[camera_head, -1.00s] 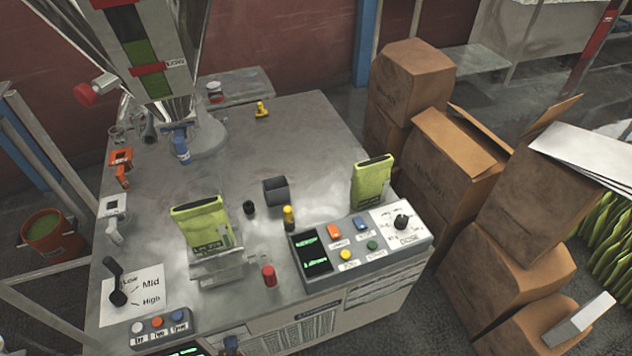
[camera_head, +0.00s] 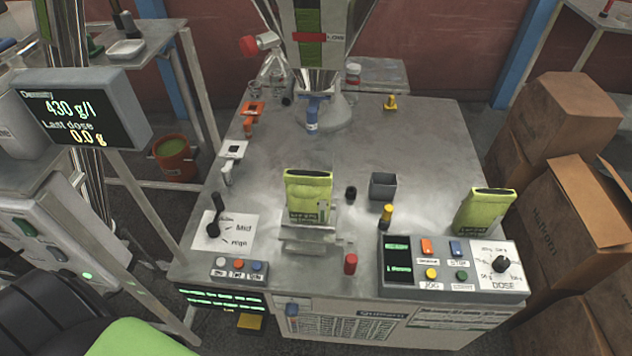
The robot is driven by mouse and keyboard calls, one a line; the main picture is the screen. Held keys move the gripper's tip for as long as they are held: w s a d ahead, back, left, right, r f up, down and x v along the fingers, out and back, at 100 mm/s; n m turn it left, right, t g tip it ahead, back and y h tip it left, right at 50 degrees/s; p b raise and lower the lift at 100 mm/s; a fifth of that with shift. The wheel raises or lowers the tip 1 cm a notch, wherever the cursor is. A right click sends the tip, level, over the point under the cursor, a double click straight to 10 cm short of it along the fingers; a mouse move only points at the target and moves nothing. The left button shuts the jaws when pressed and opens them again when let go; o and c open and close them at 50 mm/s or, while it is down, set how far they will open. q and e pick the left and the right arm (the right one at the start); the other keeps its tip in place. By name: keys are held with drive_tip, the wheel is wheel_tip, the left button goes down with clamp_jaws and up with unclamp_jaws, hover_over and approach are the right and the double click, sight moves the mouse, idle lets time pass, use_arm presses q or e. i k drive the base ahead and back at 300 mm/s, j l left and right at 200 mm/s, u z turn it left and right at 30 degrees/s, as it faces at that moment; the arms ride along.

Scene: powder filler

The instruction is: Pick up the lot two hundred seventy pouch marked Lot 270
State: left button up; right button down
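A green pouch (camera_head: 307,190) stands upright in the metal holder (camera_head: 309,237) at the middle front of the grey table. A second green pouch (camera_head: 484,211) stands at the right, behind the control panel's right part. Both have dark top edges and small print that is too small to read, so I cannot tell which is marked Lot 270. Neither of my grippers shows in the view.
The control panel (camera_head: 458,276) with a dose knob lies at the table's front right. A red-capped piece (camera_head: 350,263), a yellow-topped piece (camera_head: 386,214) and a grey cup (camera_head: 383,186) stand between the pouches. The filler nozzle (camera_head: 313,113) hangs behind. Cardboard boxes (camera_head: 553,122) stand right.

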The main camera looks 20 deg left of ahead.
sight(309, 192)
drive_tip(key=u, duration=0.75)
